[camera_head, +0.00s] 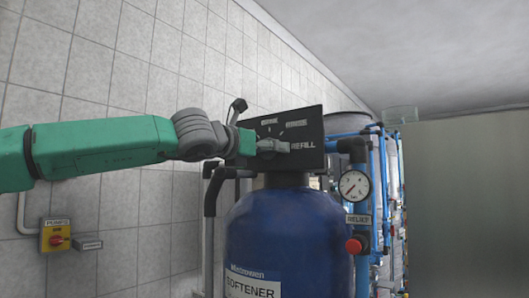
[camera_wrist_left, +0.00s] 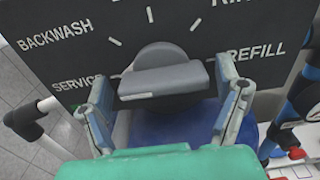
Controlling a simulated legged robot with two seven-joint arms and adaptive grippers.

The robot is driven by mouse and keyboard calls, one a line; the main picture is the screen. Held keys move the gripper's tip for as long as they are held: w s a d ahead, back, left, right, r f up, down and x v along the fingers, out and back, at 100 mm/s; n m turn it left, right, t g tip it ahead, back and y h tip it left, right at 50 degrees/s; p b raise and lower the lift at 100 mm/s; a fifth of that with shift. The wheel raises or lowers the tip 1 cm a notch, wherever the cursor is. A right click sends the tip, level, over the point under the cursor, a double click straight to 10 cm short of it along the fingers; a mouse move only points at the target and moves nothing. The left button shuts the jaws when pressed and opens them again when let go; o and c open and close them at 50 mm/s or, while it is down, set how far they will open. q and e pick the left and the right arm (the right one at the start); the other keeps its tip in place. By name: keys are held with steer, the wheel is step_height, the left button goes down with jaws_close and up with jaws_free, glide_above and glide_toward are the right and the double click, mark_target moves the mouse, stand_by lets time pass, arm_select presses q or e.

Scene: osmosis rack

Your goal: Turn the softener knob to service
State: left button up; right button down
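The softener knob (camera_wrist_left: 165,75) is a grey round dial with a raised bar, on a black panel. In the wrist view its bar lies nearly level, with SERVICE on its left and REFILL on its right. The knob also shows in the head view (camera_head: 273,146), its bar pointing toward REFILL. My left gripper (camera_head: 248,143) is at the panel, in front of the knob. In the wrist view its fingers (camera_wrist_left: 166,85) are spread, one at each end of the bar. I cannot tell whether they touch it. My right gripper is not in view.
The black panel (camera_head: 313,159) sits on top of the blue softener tank (camera_head: 285,235). A pressure gauge (camera_head: 354,186) and a red RELIEF knob (camera_head: 353,246) are right of it. A yellow switch box (camera_head: 55,235) is on the tiled wall. Pipes flank the tank.

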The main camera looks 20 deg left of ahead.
arm_select(q)
steer(key=shift+s+a+r, duration=0.2)
steer(key=shift+s, duration=0.3)
steer(key=v, duration=1)
steer(key=shift+s+a+f, duration=0.2)
steer(key=shift+s+f, duration=0.15)
